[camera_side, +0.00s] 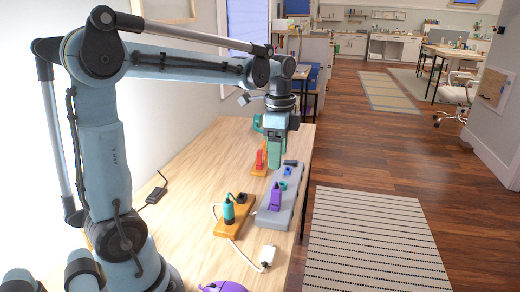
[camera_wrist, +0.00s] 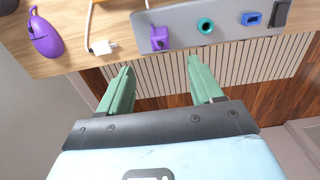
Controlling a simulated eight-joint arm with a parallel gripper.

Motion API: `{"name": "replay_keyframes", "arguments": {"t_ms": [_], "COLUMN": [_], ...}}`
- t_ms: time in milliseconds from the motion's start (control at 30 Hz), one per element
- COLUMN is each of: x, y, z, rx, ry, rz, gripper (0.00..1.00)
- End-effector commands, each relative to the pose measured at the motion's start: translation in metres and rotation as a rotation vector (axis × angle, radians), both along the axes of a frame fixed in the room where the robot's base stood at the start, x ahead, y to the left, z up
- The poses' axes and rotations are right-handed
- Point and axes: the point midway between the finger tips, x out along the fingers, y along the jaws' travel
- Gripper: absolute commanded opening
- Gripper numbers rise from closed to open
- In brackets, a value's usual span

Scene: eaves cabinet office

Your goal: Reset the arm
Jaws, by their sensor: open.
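My gripper (camera_side: 276,153) hangs from the raised arm above the far part of the wooden table, pointing down. In the wrist view its two green fingers (camera_wrist: 160,88) are spread apart with nothing between them. The arm reaches out from my base at the left of the side view. Below and in front of the fingers is a grey board (camera_side: 286,213) with a purple piece (camera_side: 276,196) standing on it. The wrist view also shows the board (camera_wrist: 182,37), clear of the fingertips.
An orange base (camera_side: 232,224) holds a teal bottle-like piece (camera_side: 228,209). A red item (camera_side: 259,161) stands farther back. A white plug (camera_side: 267,255) with a cable and a purple rounded object (camera_wrist: 46,38) lie near the table's edge. The striped rug (camera_side: 370,240) is on the floor.

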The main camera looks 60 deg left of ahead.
Motion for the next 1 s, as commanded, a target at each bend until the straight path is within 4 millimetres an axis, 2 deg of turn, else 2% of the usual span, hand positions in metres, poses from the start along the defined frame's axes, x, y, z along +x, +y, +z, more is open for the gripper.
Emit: {"name": "replay_keyframes", "arguments": {"t_ms": [133,567,767,1000], "x": [0.000,-0.002,-0.018,-0.045], "y": [0.000,-0.003,-0.027,-0.063], "z": [0.007,0.007,0.007,-0.005], "rx": [0.000,0.003,0.017,-0.036], "ry": [0.000,-0.013,-0.130,-0.352], "rz": [0.000,0.014,0.161,0.434], "gripper": [0.65,0.65,0.65,0.65]}}
